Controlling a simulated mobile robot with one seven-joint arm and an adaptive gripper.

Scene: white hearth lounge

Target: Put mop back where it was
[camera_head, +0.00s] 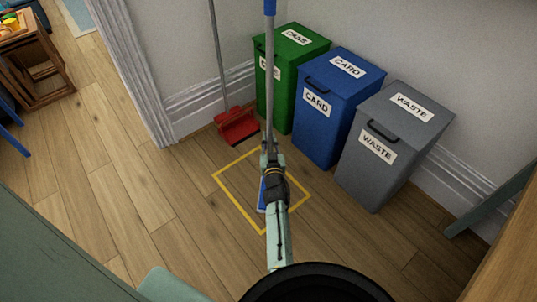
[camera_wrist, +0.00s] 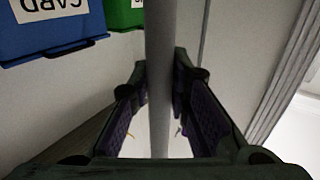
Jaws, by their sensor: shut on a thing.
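The mop (camera_head: 269,80) stands nearly upright, with a grey pole, a blue top end and a blue head (camera_head: 262,196) at floor level. My gripper (camera_head: 270,150) is shut on the mop's pole, low down. In the wrist view the grey pole (camera_wrist: 158,60) runs between the two fingers of my gripper (camera_wrist: 159,78). The yellow square outline (camera_head: 232,208) is on the wooden floor, and the blue head appears within it. My arm partly hides the head, and I cannot tell whether it touches the floor.
A red dustpan (camera_head: 236,124) with a long handle stands against the wall behind. Green (camera_head: 292,50), blue (camera_head: 330,105) and grey (camera_head: 385,150) bins stand in a row to the right. A wooden stand (camera_head: 35,65) is at the upper left.

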